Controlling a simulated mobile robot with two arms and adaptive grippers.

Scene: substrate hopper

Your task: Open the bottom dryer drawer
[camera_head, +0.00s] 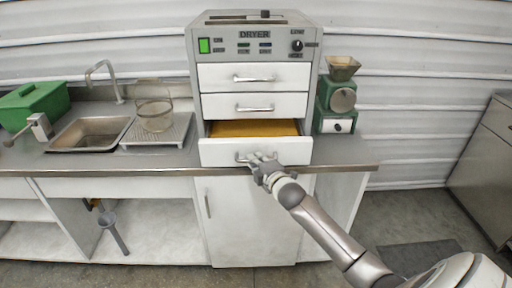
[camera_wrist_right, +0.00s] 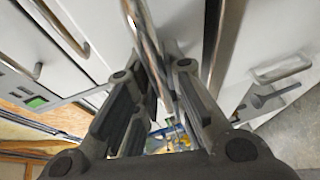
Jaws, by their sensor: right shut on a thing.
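The dryer (camera_head: 254,48) stands on the counter in the head view, with three white drawers. Its bottom drawer (camera_head: 290,152) is pulled partly out, and a yellow-orange inside (camera_head: 254,128) shows behind its front. The top drawer (camera_head: 280,77) and the middle drawer (camera_head: 290,106) are closed. My right gripper (camera_head: 257,162) is at the bottom drawer's handle (camera_head: 240,157), shut on it and covering its right part. In the right wrist view my right gripper's dark fingers (camera_wrist_right: 156,72) close around a metal bar (camera_wrist_right: 151,42). My left gripper is in neither view.
A green grinder (camera_head: 328,103) stands right of the dryer. The counter edge (camera_head: 120,172) runs below the drawer. A cabinet door (camera_head: 235,225) lies under it.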

